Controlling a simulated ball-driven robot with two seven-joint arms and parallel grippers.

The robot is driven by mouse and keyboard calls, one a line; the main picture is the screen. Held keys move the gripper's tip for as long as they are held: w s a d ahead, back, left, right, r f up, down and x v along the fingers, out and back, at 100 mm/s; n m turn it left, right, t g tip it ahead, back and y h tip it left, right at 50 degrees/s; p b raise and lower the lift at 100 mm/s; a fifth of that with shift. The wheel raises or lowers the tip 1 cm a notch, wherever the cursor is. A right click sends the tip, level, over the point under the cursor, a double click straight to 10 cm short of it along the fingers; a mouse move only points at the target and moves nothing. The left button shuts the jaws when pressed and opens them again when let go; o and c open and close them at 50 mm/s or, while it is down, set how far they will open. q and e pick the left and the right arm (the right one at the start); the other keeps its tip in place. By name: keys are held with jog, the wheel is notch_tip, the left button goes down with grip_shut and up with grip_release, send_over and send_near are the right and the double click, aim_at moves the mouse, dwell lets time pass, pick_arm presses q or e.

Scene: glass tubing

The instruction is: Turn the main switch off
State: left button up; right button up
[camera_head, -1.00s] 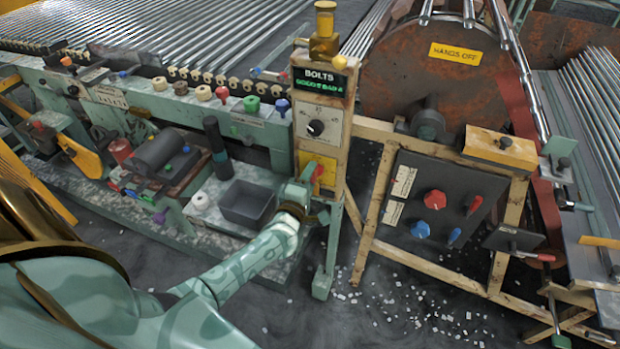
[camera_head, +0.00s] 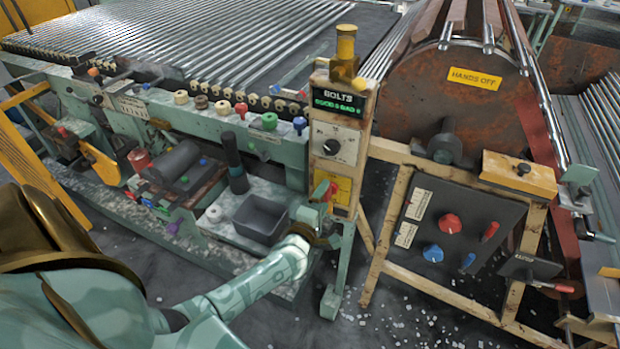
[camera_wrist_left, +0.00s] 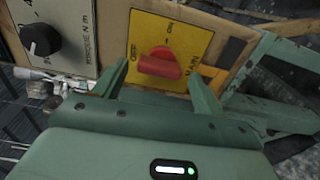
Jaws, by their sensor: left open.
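The main switch is a red rotary knob (camera_wrist_left: 160,62) on a yellow plate (camera_wrist_left: 198,34) marked MAIN, with ON at the top and OFF at the left in the left wrist view. Its bar lies roughly sideways there; I cannot tell which mark it points to. In the head view the plate (camera_head: 344,188) sits low on the wooden post, partly behind my left gripper (camera_head: 322,206). In the wrist view my left gripper (camera_wrist_left: 156,70) is open, one finger on each side of the knob. Contact cannot be judged. My right gripper is not in view.
Above the plate is a black dial (camera_head: 332,147) under a BOLTS display (camera_head: 344,97). To the right, a dark panel (camera_head: 462,222) carries red and blue knobs. A grey bin (camera_head: 260,218) stands left of my gripper. Debris litters the floor.

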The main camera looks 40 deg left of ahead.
pick_arm(q)
jog(key=p+v, duration=0.2)
jog(key=v, duration=1.3)
jog(key=shift+s, duration=0.2)
jog(key=s+d+f+m+g+h, duration=0.25)
jog(key=s+f+m, duration=0.2)
jog(key=f, duration=0.25)
jog(key=s+d+f+m+g+h, duration=0.1)
jog(key=s+f+m+g, duration=0.2)
jog(key=f+m, duration=0.35)
jog(key=s+d+f+m+g+h, duration=0.1)
jog(key=s+f+m+g+h, duration=0.1)
jog(key=s+f+m, duration=0.45)
jog(key=s+f+m+g, duration=0.3)
jog(key=s+f, duration=0.3)
jog(key=s, duration=0.6)
jog(key=s+f+m+g+y, duration=0.1)
jog(key=s+f+m+g, duration=0.3)
jog(key=s, duration=0.8)
notch_tip(320, 180, down, 4)
jog(key=shift+r+g, duration=0.2)
jog(key=shift+g, duration=1.05)
